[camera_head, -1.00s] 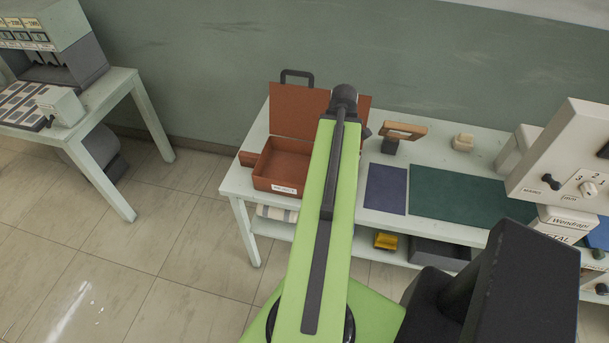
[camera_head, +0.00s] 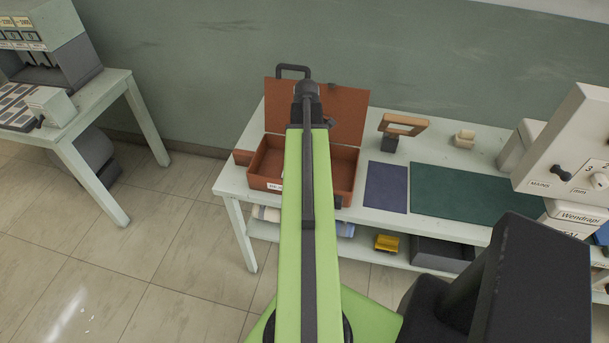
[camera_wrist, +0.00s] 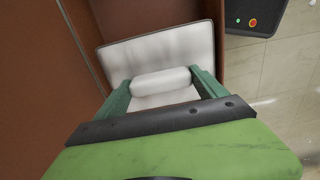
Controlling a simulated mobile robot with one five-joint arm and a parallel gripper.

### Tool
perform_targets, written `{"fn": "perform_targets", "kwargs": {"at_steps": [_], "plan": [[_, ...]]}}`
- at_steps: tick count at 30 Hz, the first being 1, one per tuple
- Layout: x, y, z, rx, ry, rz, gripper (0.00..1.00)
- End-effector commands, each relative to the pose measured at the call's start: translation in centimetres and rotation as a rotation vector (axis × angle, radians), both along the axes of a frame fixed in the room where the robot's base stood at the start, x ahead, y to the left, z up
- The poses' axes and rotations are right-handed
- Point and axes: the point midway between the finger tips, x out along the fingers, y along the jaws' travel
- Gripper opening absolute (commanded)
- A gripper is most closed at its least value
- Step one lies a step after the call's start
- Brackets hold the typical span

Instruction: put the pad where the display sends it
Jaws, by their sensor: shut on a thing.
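In the wrist view a pale white pad (camera_wrist: 165,45) has a rounded grip bar across it. The green fingers of my gripper (camera_wrist: 160,82) are shut on that bar. Brown surfaces of the open case (camera_wrist: 45,55) lie on both sides of the pad, so it is over or inside the case; I cannot tell whether it touches the bottom. In the head view the open brown case (camera_head: 344,170) stands on the table, and my arm hides its middle, the gripper and the pad. A small wood-framed display (camera_head: 405,126) stands on the table; its screen is unreadable.
The white table (camera_head: 398,149) also bears a dark blue mat (camera_head: 387,188), a green mat (camera_head: 465,193) and a small beige block (camera_head: 464,139). A pale control box (camera_head: 575,145) stands at the right. Another table (camera_head: 110,100) with a machine is at the left.

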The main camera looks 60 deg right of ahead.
Motion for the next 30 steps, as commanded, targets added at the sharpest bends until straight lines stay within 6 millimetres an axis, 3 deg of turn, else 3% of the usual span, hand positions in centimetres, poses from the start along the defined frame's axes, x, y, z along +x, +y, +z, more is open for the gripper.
{"fn": "perform_targets", "kwargs": {"at_steps": [1, 7, 14, 26, 27, 30], "plan": [[0.0, 0.0, -1.8, 0.000, 0.000, 0.000, 0.31], [0.0, 0.0, -1.9, 0.000, 0.000, -0.001, 0.31], [-0.1, 0.0, -5.6, 0.000, 0.000, -0.001, 0.31], [-0.1, 0.0, -5.8, 0.000, 0.000, -0.002, 0.31], [-0.1, 0.0, -5.6, 0.000, 0.000, -0.002, 0.86], [-0.1, -0.1, -5.5, 0.000, 0.000, -0.002, 0.99]]}}
